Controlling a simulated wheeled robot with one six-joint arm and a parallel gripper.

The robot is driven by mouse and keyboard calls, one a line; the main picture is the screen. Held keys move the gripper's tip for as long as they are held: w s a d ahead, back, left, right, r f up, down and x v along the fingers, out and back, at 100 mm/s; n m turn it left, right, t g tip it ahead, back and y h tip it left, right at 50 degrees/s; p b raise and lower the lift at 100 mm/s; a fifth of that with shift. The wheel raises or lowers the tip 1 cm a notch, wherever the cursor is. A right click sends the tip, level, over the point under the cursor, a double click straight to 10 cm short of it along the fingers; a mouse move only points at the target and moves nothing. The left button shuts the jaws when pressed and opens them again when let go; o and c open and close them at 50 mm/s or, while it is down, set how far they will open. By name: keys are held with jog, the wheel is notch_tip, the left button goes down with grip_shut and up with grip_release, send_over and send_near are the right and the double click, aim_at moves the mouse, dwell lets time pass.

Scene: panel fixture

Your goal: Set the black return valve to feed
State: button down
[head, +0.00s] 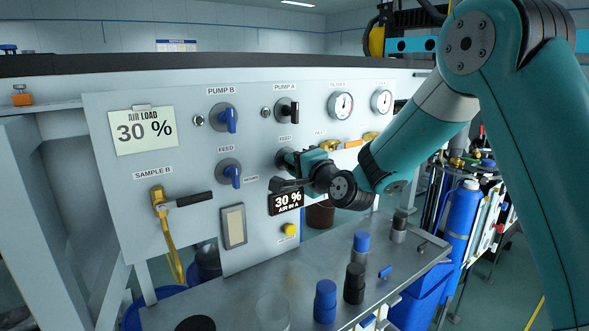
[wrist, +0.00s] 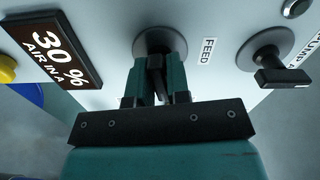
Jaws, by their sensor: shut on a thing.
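The black return valve (head: 281,158) is on the white panel, below a FEED label and largely hidden by my gripper in the head view. In the wrist view its black handle (wrist: 156,63) sits between my gripper's fingers, in front of a round grey base plate. My gripper (wrist: 156,88) is shut on this handle. It also shows in the head view (head: 292,163), against the panel. The FEED label (wrist: 208,50) lies to the right of the valve in the wrist view. I cannot tell exactly which way the handle points.
A blue valve (head: 231,173) is left of the black one. The pump B (head: 229,119) and pump A (head: 288,111) valves are above. A 30 % AIR IN A display (head: 286,201) is just below my gripper. Bottles (head: 325,302) stand on the bench below.

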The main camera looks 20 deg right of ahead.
jog(key=n+b, duration=0.3)
jog(key=shift+f+n+b, duration=0.3)
jog(key=n+b, duration=0.4)
jog(key=b, duration=0.1)
jog(key=shift+n, duration=0.3)
jog(key=n+b, duration=0.5)
jog(key=shift+r+n+b, duration=0.15)
jog(key=shift+n+b, duration=1.05)
jog(key=shift+n, duration=0.4)
jog(key=c, duration=1.2)
grip_release()
jog(key=shift+r, duration=0.1)
jog(key=shift+o, duration=0.2)
